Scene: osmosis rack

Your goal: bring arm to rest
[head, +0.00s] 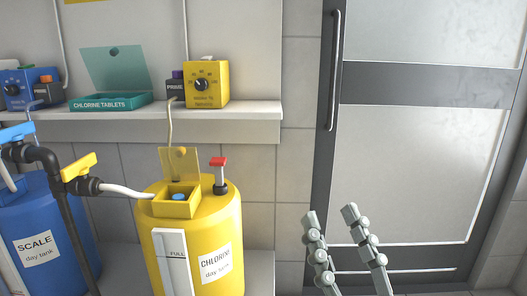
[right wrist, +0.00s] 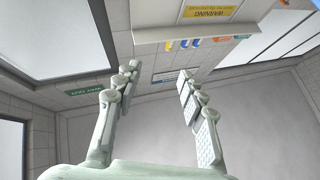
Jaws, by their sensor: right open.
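My right gripper (head: 331,214) stands at the lower right of the head view, in front of the grey-framed door. Its two fingers point up and are spread apart with nothing between them. In the right wrist view the same gripper (right wrist: 157,70) is also open and empty, with the room's wall and ceiling behind it. My left gripper does not show in either view.
A yellow chlorine tank (head: 218,215) stands left of my right gripper, with a blue scale tank (head: 72,225) further left. A shelf (head: 200,113) above holds a teal tablet box (head: 110,103) and a yellow pump (head: 208,84). The door (head: 415,150) is at right.

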